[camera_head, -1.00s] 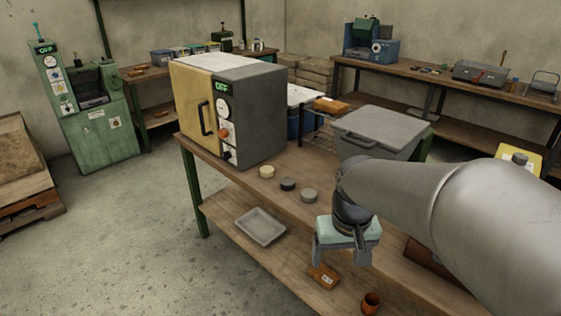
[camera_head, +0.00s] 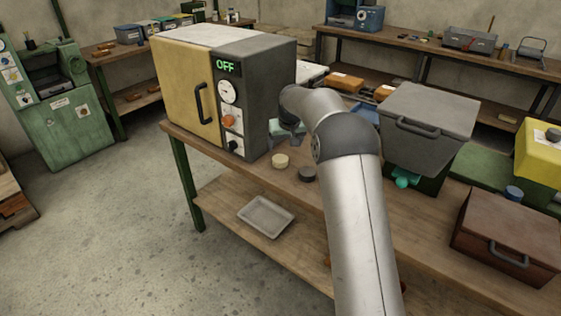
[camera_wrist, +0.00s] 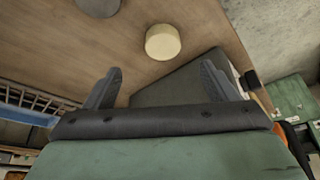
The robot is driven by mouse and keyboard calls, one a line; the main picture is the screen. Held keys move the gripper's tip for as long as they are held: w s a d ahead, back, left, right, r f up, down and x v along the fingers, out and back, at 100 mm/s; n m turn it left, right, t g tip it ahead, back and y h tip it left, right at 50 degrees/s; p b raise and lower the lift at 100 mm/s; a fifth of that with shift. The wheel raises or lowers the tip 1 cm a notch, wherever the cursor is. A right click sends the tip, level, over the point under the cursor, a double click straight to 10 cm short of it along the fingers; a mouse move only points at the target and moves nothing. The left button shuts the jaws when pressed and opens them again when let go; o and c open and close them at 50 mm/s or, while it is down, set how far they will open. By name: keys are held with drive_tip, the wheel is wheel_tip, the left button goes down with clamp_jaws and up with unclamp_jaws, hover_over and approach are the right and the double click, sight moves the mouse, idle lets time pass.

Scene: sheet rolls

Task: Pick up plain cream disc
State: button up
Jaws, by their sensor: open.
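The plain cream disc (camera_head: 280,161) lies on the wooden bench (camera_head: 330,195) in front of the oven-like box. It also shows in the wrist view (camera_wrist: 163,42), beyond the fingertips and roughly between their lines. My gripper (camera_wrist: 165,80) is open and empty, with its two dark fingers apart. In the head view my gripper (camera_head: 285,135) is just behind and above the disc, near the box's right side, and partly hidden by my arm. A dark grey disc (camera_head: 307,174) lies to the right of the cream disc.
The box (camera_head: 230,95) with a yellow door and an "OFF" display stands close left of my gripper. A grey lidded bin (camera_head: 430,115) and a brown case (camera_head: 508,235) stand to the right. A grey tray (camera_head: 265,216) lies on the lower shelf.

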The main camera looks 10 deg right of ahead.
sight(281, 159)
drive_tip(key=p+x, duration=0.2)
drive_tip(key=x, duration=0.8)
drive_tip(key=shift+w+a+f, duration=0.2)
drive_tip(key=shift+w+f, duration=0.05)
drive_tip(key=shift+f, duration=0.1)
drive_tip(key=shift+c, duration=0.3)
drive_tip(key=c, duration=1)
